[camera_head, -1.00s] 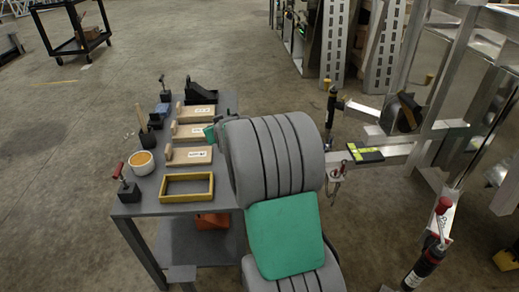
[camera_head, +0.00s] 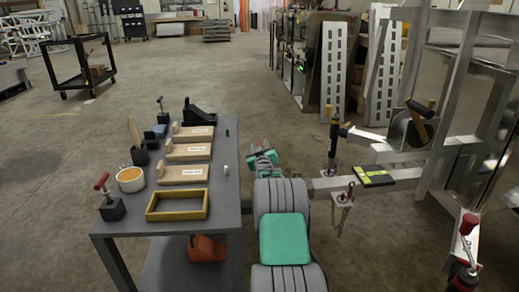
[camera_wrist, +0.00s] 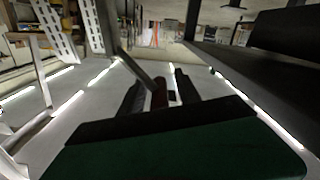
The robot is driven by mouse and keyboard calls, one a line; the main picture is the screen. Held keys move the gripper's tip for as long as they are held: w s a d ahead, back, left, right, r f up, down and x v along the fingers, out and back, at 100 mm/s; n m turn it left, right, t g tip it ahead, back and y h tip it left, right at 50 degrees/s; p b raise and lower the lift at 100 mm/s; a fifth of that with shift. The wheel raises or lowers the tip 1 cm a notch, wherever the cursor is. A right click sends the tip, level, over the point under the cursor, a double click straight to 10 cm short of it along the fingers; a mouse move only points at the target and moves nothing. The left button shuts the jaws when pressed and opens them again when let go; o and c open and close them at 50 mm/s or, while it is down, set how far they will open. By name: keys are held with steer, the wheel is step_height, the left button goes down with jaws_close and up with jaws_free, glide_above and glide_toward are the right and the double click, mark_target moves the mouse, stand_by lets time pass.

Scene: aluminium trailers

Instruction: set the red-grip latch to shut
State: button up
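A lever with a red grip (camera_head: 101,181) tilts up and left from a dark block (camera_head: 112,208) at the table's front left corner. My gripper (camera_wrist: 158,92) shows two dark fingers apart in the wrist view. A dark red shape lies between them in the picture, its distance unclear. In the head view my folded grey and green arm is right of the table, well away from both red grips; the fingertips are hard to make out.
The grey table (camera_head: 225,205) holds a yellow frame (camera_head: 177,216), a cup (camera_head: 131,184), boards with wooden grips (camera_head: 182,173) and other levers. A metal trailer frame (camera_head: 400,175) with a hanging chain is at right. Open floor lies behind the table.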

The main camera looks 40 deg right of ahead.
steer(key=shift+w+d+r, duration=0.1)
steer(key=shift+w+r, duration=0.05)
jaws_close()
stand_by(0.4)
stand_by(1.0)
